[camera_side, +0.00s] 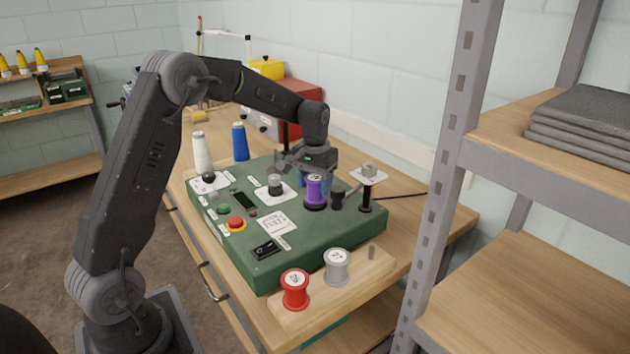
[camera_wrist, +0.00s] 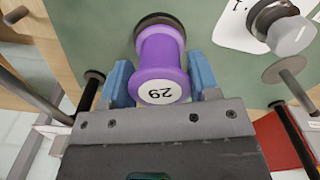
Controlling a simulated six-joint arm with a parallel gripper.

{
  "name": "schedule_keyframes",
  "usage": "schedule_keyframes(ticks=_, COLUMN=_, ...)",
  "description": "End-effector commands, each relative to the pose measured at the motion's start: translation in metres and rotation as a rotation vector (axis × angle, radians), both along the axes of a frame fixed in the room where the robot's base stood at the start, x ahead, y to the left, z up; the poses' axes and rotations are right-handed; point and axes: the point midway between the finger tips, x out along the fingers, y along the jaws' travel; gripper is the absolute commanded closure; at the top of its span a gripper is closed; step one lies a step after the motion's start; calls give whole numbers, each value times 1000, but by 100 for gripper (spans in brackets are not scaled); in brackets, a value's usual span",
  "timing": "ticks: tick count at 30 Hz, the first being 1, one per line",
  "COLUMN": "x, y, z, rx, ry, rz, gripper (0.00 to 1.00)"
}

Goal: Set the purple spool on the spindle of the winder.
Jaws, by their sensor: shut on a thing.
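The purple spool (camera_side: 315,190) stands upright over a dark round base (camera_side: 315,206) on the green winder (camera_side: 262,262). In the wrist view the purple spool (camera_wrist: 160,62) shows its white label marked 29, and the dark base (camera_wrist: 158,19) shows just beyond its far flange. My gripper (camera_wrist: 161,78) has its blue fingers on both sides of the spool and is shut on it. The spindle is hidden, and I cannot tell whether the spool rests fully on the base.
A red spool (camera_side: 295,290) and a grey spool (camera_side: 337,267) stand on a wooden board in front. A dark post with a round top (camera_side: 366,196) rises right of the spool. White (camera_side: 200,155) and blue (camera_side: 240,142) thread cones stand behind. A metal shelf post (camera_side: 445,170) is at right.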

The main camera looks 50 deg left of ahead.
Motion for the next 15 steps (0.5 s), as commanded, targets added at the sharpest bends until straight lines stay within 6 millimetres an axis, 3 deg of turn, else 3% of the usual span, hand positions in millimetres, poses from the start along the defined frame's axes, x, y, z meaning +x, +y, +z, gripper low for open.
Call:
schedule_keyframes(ticks=13, x=0, y=0, z=-6, rx=0, ry=0, rz=0, gripper=62)
schedule_keyframes(ticks=14, x=0, y=0, z=-6, rx=0, ry=0, rz=0, gripper=44)
schedule_keyframes(ticks=15, x=0, y=0, z=-6, rx=0, ry=0, rz=0, gripper=40)
